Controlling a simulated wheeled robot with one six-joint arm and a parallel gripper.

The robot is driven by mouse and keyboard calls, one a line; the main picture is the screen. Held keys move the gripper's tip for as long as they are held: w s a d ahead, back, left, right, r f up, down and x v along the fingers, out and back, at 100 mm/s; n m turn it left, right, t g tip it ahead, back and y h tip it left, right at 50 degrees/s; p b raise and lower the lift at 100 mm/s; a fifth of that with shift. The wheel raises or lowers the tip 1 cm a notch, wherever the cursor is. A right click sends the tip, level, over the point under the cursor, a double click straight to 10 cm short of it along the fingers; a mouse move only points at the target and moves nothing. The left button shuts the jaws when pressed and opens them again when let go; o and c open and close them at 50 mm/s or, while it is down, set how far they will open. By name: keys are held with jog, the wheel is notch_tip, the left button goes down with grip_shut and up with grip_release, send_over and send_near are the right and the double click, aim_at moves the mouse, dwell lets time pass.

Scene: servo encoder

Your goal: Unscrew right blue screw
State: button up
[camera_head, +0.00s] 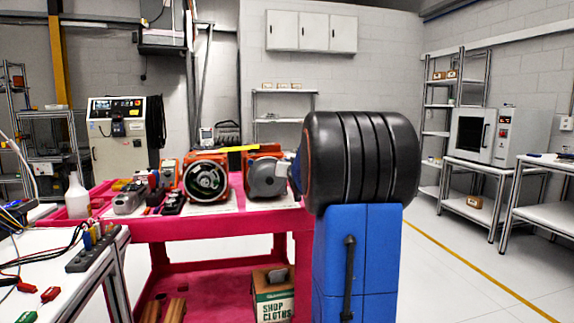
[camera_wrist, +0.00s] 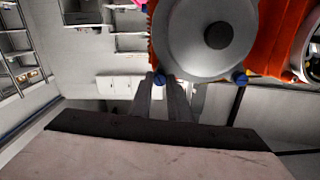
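In the wrist view, a grey round plate with a dark centre sits on an orange servo body (camera_wrist: 280,50). Two blue screws show at the plate's lower edge in that picture. One blue screw (camera_wrist: 160,78) is at the tips of my gripper (camera_wrist: 160,80), between the two grey fingers; I cannot tell whether they touch it. The other blue screw (camera_wrist: 240,77) is to the right, clear of the fingers. In the head view the orange servo unit with the grey plate (camera_head: 266,178) stands on the pink cart; my fingers and the screws are not visible there.
The pink cart (camera_head: 222,227) also holds a second orange unit (camera_head: 205,177) and small tools to its left. A workbench with cables is at the near left. Open floor lies to the right.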

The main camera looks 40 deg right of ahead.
grip_shut()
jog(key=shift+n, duration=0.3)
jog(key=shift+n, duration=2.8)
jog(key=o, duration=0.7)
grip_release()
jog(key=shift+s, duration=0.1)
